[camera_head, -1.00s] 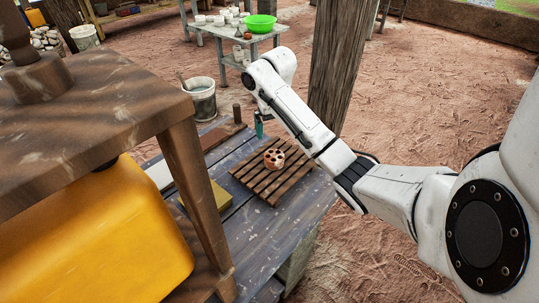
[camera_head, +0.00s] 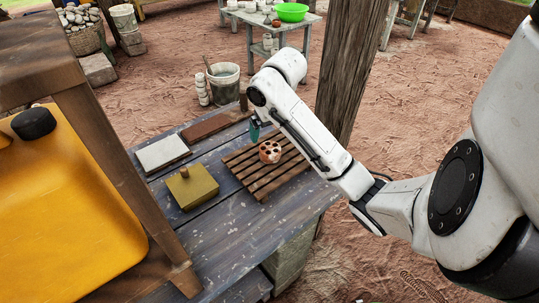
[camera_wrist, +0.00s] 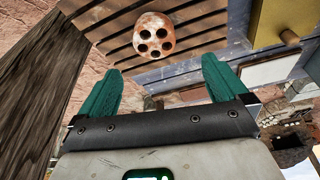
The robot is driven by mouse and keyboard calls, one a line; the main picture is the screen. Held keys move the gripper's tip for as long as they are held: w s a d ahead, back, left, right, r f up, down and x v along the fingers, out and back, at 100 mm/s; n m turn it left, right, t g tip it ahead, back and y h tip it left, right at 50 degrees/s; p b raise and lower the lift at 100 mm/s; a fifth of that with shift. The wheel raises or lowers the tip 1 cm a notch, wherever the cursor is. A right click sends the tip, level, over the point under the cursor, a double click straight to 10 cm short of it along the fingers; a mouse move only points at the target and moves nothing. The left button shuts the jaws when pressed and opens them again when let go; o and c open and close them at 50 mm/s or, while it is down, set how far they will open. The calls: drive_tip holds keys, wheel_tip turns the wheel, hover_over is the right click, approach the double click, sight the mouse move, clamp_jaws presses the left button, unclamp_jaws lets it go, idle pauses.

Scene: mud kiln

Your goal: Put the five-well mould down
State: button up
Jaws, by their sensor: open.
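The five-well mould (camera_head: 270,151) is a round, reddish-white clay piece with several dark holes in its top. It rests on a slatted wooden rack (camera_head: 262,181) on the blue-grey workbench. In the wrist view the mould (camera_wrist: 154,36) lies on the slats beyond my fingertips, apart from them. My gripper (camera_head: 255,131) is beside the rack's far left side, partly hidden by my arm. In the wrist view its two green fingers (camera_wrist: 160,75) stand wide apart with nothing between them.
A yellow block with a knob (camera_head: 192,188), a white slab (camera_head: 162,152) and a brown board (camera_head: 213,127) lie left of the rack. A grey bucket (camera_head: 222,84) stands behind the bench. A wooden post (camera_head: 346,75) rises close behind my arm.

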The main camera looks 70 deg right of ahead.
sight(270, 148)
drive_tip(key=x, duration=0.3)
drive_tip(key=shift+f+b, duration=0.4)
drive_tip(key=x, duration=0.2)
drive_tip(key=s+x, duration=0.1)
drive_tip(key=x, duration=0.1)
drive_tip(key=shift+w+d+f, duration=0.15)
drive_tip(key=shift+d+f, duration=0.1)
drive_tip(key=shift+f, duration=0.1)
drive_tip(key=shift+w+f, duration=0.1)
drive_tip(key=shift+f, duration=0.3)
drive_tip(key=c, duration=1.4)
drive_tip(key=shift+o, duration=0.2)
drive_tip(key=shift+r, duration=0.1)
